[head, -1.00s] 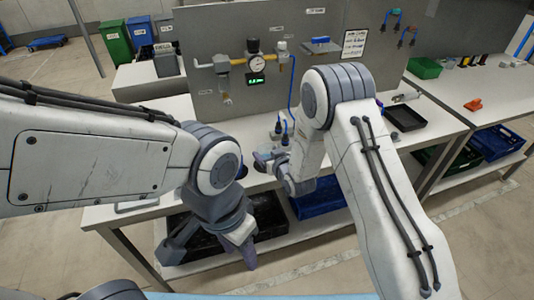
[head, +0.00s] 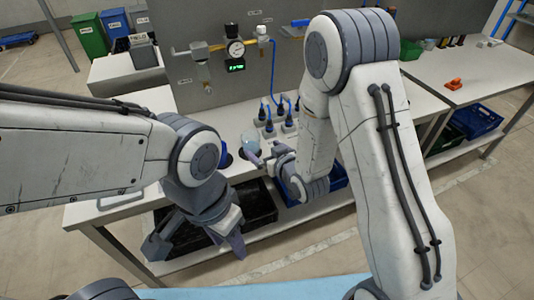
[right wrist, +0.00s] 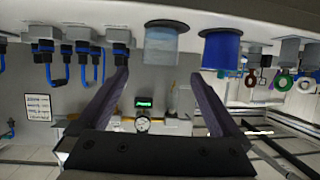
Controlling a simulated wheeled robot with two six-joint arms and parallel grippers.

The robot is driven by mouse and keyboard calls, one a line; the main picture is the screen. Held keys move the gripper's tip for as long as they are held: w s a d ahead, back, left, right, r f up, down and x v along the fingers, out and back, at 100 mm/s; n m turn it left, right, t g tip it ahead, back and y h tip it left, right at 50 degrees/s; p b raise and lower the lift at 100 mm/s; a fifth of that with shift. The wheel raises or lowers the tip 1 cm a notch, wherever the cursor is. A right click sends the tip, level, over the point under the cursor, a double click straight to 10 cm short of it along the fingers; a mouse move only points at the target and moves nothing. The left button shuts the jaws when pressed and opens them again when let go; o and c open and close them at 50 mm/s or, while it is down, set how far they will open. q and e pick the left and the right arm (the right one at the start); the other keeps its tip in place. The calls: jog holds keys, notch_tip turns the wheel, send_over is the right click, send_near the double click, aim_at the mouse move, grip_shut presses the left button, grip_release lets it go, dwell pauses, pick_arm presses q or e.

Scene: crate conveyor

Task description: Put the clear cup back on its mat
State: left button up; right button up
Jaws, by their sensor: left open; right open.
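The clear cup (head: 250,143) is on the white bench, just beyond my right gripper in the head view. In the right wrist view, which is upside down, the clear cup (right wrist: 161,45) stands upright between and beyond the fingertips. My right gripper (right wrist: 159,76) is open and empty, with a gap to the cup. It also shows in the head view (head: 265,160). My left gripper (head: 228,230) is open and empty, low in front of the bench.
A blue cup (right wrist: 221,50) stands right beside the clear cup in the right wrist view. Several grey blocks with blue cable loops (right wrist: 85,45) stand on its other side. A gauge panel (head: 235,48) rises behind the bench (head: 155,195). A black crate (head: 262,205) sits below.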

jog(key=s+r+n+g+h, duration=0.1)
jog(key=s+r+g, duration=0.2)
jog(key=s, duration=0.7)
jog(key=s+r+n+g+h, duration=0.1)
jog(key=s+g, duration=0.4)
jog(key=s, duration=0.5)
jog(key=s+d+r+n+g+h, duration=0.1)
jog(key=s+r+g, duration=0.3)
jog(key=s, duration=0.7)
jog(key=shift+r+g+h, duration=0.3)
jog(key=shift+r+h, duration=0.4)
jog(key=shift+r, duration=0.05)
